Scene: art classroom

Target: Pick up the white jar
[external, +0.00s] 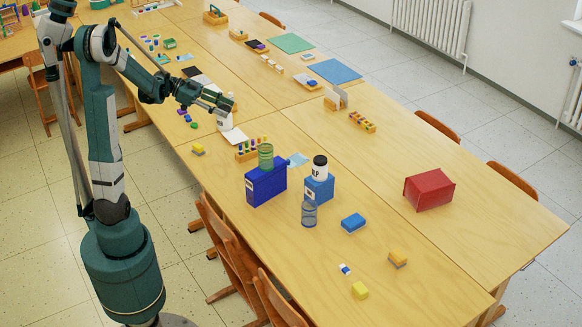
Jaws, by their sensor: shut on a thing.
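My gripper (228,104) is at the end of my arm, over the far left part of the tables. It is shut on a white jar (225,122), which hangs upright at the fingertips; the fingers hide its upper part. Whether the jar touches the table is hard to tell. A second white jar (320,169), with a black lid and dark lettering, stands on a blue box (319,190) nearer the camera, well apart from my gripper.
A dark blue box (266,184) carries a green cylinder (265,157). A blue-grey see-through cylinder (309,213) stands beside the boxes. A wooden rack (252,150) of coloured pegs lies near my gripper. A red box (429,190) sits at right, with bare table around it.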

